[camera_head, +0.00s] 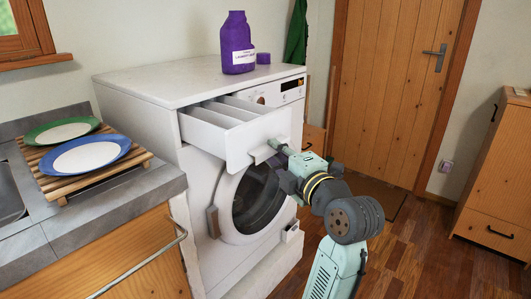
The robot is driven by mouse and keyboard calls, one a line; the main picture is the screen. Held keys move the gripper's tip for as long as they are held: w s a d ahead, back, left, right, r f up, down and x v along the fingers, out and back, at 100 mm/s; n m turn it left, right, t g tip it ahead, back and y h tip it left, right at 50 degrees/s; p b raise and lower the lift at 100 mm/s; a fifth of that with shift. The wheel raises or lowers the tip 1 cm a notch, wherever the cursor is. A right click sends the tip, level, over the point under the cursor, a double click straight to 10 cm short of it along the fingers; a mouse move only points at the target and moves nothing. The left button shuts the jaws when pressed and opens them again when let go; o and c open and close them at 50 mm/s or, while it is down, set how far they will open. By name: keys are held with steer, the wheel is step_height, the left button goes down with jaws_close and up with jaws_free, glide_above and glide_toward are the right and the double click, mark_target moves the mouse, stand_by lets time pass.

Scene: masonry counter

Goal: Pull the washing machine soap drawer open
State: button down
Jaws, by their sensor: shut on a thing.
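The washing machine (206,256) is white and stands beside the counter. Its soap drawer (240,144) sticks out from the upper left of the front, and its inner compartments show from above. My gripper (277,154) is at the lower right of the drawer front, shut on the drawer's handle edge. The exact finger contact is small and partly hidden by my gripper's body. The round door (262,199) below is closed, and my arm covers part of its right side.
A purple detergent bottle (237,44) and its purple cap (263,58) stand on the machine top. At left, two plates lie on a wooden rack (62,186) on the grey counter (110,210). A wooden cabinet (494,180) stands at right.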

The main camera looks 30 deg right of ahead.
steer(key=shift+f, duration=0.25)
steer(key=c, duration=1.6)
jaws_free()
steer(key=shift+o, duration=0.4)
steer(key=shift+r, duration=0.1)
steer(key=shift+s, duration=0.1)
steer(key=s, duration=1.2)
steer(key=shift+a, duration=0.2)
